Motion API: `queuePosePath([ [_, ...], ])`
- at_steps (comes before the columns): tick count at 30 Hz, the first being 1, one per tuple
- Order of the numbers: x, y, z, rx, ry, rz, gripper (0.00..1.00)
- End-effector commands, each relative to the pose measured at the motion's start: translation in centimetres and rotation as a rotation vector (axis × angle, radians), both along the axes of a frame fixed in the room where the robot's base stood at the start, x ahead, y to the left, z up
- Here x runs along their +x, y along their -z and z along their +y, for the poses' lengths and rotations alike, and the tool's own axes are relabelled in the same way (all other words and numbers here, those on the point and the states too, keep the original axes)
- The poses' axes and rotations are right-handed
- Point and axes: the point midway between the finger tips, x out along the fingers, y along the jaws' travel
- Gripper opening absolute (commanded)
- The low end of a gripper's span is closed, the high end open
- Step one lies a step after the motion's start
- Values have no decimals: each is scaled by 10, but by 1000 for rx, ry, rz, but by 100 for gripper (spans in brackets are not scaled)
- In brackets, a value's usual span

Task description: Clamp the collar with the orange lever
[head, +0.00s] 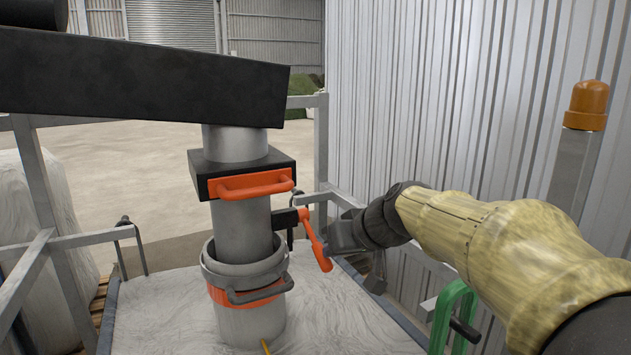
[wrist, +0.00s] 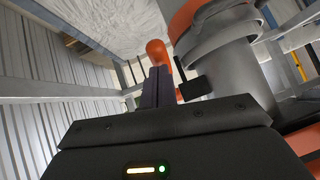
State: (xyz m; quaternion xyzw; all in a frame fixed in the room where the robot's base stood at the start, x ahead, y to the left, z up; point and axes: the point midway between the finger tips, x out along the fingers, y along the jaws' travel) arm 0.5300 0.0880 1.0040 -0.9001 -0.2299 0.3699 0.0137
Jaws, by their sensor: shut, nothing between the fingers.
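An upright grey tube (head: 240,218) carries a wide grey collar (head: 245,262) low down; the collar also shows in the wrist view (wrist: 215,38). The orange lever (head: 314,240) hangs slanting down to the right from a black bracket (head: 284,219) on the tube's right side. My gripper (head: 335,237) is at the lever's right side, shut and empty. In the wrist view my closed fingers (wrist: 157,88) hide much of the lever, and its rounded orange end (wrist: 157,52) shows just past them. I cannot tell whether they touch.
A black block with an orange handle (head: 252,185) sits higher on the tube, beneath a thick black beam (head: 150,75). Grey rails surround the white-wrapped load (head: 160,300). A corrugated wall (head: 440,110), a green bracket (head: 450,310) and an orange-capped post (head: 585,110) stand right.

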Motion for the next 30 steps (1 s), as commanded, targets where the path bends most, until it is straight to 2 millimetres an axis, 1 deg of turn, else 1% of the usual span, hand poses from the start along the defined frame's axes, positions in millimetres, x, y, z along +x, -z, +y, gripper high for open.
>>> queuePosePath([
  [1, 1, 8, 1, 0, -1, 0, 0],
  [3, 1, 11, 0, 0, 0, 0, 0],
  [16, 2, 21, 4, -1, -9, 11, 0],
  [25, 2, 23, 6, -3, -13, 15, 0],
  [28, 1, 19, 4, -2, -13, 14, 0],
  [30, 0, 14, 1, -2, -11, 12, 0],
])
